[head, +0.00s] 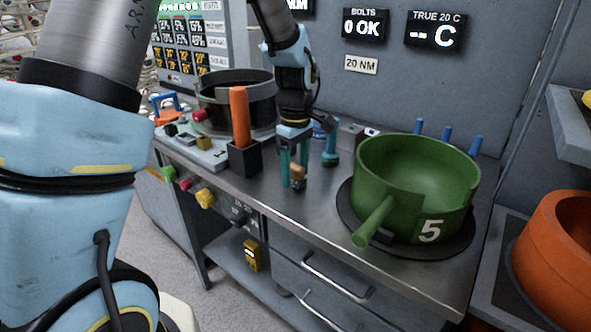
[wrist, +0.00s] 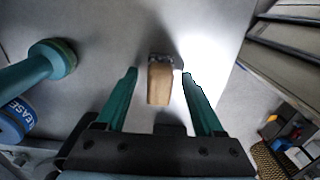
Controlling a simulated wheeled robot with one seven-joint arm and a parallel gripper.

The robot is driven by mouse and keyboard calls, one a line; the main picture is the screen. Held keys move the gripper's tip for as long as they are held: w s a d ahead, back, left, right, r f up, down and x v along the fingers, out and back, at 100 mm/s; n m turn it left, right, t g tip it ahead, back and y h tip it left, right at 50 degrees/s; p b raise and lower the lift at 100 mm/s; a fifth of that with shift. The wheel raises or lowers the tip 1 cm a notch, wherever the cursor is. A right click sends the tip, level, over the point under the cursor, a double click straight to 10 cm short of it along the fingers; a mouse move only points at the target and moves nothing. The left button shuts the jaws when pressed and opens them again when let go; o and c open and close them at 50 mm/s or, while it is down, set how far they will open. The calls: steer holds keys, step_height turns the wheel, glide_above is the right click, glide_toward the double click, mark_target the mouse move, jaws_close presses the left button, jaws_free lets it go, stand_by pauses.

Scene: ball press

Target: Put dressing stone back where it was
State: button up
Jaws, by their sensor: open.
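A tan block (wrist: 160,84) with a dark grey end, which looks like the dressing stone, lies or stands between my fingers in the wrist view. In the head view the block (head: 298,172) shows near the front edge of the steel bench (head: 325,205), low between the teal fingers. My gripper (head: 293,174) points down over the bench. In the wrist view my gripper (wrist: 160,75) is open, with a gap on each side of the block. I cannot tell whether the block touches the bench.
An orange bar stands in a black holder (head: 244,158) just left of my gripper. A teal-handled tool (head: 330,150) stands close behind it. A green pot (head: 410,180) marked 5 sits on a dark round base to the right. A dark pot (head: 235,95) is at the back left.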

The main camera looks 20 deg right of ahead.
mark_target(295, 167)
step_height(295, 167, up, 12)
steer(key=b, duration=0.2)
steer(key=w+a+f+m, duration=0.1)
steer(key=a+f, duration=0.1)
steer(key=a, duration=0.6)
steer(key=w+a+f+m, duration=0.1)
steer(key=a+f+m, duration=0.15)
steer(key=a, duration=0.55)
steer(key=s+a+f+m, duration=0.1)
steer(key=s+a+f, duration=0.1)
steer(key=a, duration=0.5)
steer(key=s+a+f+m+t, duration=0.1)
steer(key=s+a+f+m, duration=0.1)
steer(key=a, duration=0.5)
steer(key=shift+s+a+f+t, duration=0.15)
steer(key=shift+s+f+t, duration=0.15)
steer(key=shift+s+f, duration=0.5)
